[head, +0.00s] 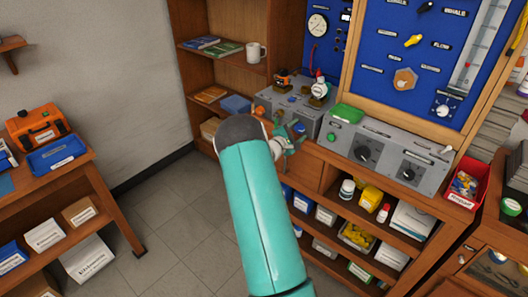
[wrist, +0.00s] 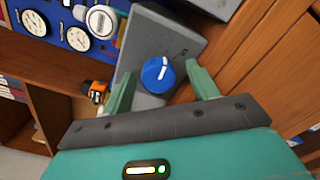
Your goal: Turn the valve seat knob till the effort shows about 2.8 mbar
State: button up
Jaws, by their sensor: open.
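In the wrist view a round blue knob (wrist: 157,75) with a white pointer line sits on the face of a grey box (wrist: 146,42). I cannot confirm from any readable label that it is the valve seat knob. My gripper (wrist: 160,70) is open, with one green finger on each side of the knob. Gaps show between the fingers and the knob, and nothing is held. In the head view my gripper (head: 286,140) is at the front of the grey bench unit (head: 302,108), partly hidden by my arm. No effort reading is legible.
A blue panel (head: 390,85) with dials and knobs stands behind the bench. A second grey unit (head: 400,150) with black knobs is to the right, and a green case (head: 347,113) lies near it. A red bin (head: 466,186) is farther right. The floor (head: 190,225) at left is clear.

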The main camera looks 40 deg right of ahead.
jog(key=n, duration=0.8)
jog(key=s+a, duration=0.1)
jog(key=a, duration=1.2)
jog(key=s+a+r+m+g+y, duration=0.1)
jog(key=s+a+r+m+y, duration=0.2)
jog(key=s+a+r+m, duration=0.1)
jog(key=s+a+r+m+g+y, duration=0.2)
jog(key=s+a+r+m, duration=0.3)
jog(key=a+r, duration=0.3)
jog(key=shift+s+a+m+y, duration=0.2)
jog(key=shift+a+m+y, duration=0.6)
jog(key=shift+a, duration=0.95)
jog(key=shift+r, duration=0.15)
